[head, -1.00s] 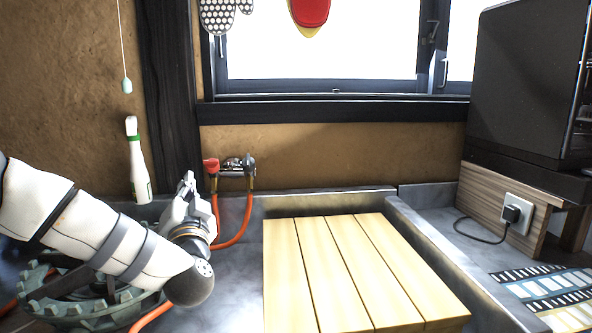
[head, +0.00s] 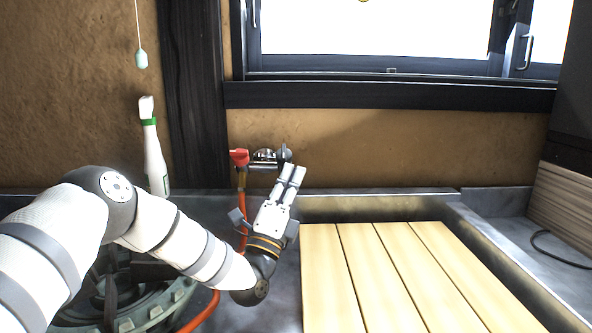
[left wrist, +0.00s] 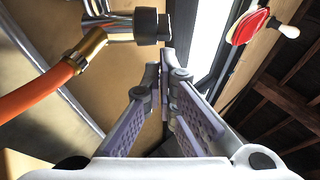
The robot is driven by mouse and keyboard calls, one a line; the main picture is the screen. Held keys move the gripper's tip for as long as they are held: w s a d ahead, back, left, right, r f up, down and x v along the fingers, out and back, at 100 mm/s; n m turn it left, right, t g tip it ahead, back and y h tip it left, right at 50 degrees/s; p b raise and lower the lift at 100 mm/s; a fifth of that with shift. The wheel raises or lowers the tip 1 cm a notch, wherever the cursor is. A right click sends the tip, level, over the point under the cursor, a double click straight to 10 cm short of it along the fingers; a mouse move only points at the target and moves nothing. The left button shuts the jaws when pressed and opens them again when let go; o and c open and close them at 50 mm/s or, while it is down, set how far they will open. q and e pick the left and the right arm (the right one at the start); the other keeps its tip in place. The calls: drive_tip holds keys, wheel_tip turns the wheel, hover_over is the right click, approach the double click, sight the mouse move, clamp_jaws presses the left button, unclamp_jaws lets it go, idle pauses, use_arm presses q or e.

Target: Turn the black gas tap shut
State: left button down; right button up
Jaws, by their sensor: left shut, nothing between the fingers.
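The black gas tap (head: 285,153) is the dark upright handle at the right end of the chrome valve on the back wall. In the left wrist view a dark end piece (left wrist: 147,26) on the chrome pipe looks like this tap. My left gripper (head: 293,170) is just below and slightly right of the tap in the head view, fingers pointing up. It is shut and empty. In the left wrist view its fingers (left wrist: 163,72) are below the dark piece, seemingly apart from it. My right gripper is not in view.
A red tap handle (head: 239,157) is at the valve's left end, with an orange hose (head: 241,200) below. A gas burner (head: 150,305) and a white bottle (head: 154,158) stand left. A slatted wooden board (head: 395,285) lies right of my gripper. A window sill (head: 390,96) runs above.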

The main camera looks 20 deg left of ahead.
use_arm(q)
drive_tip(key=shift+x, duration=1.2)
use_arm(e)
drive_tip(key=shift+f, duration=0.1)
use_arm(q)
drive_tip(key=shift+s+a+m+h, duration=0.1)
drive_tip(key=shift+m+h, duration=0.6)
drive_tip(key=shift+h, duration=0.2)
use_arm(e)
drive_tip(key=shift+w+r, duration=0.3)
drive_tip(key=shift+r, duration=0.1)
use_arm(q)
drive_tip(key=shift+s+a+m+g+h+p, duration=0.15)
drive_tip(key=shift+m+g+h+p, duration=0.15)
drive_tip(key=shift+m+h+p, duration=0.45)
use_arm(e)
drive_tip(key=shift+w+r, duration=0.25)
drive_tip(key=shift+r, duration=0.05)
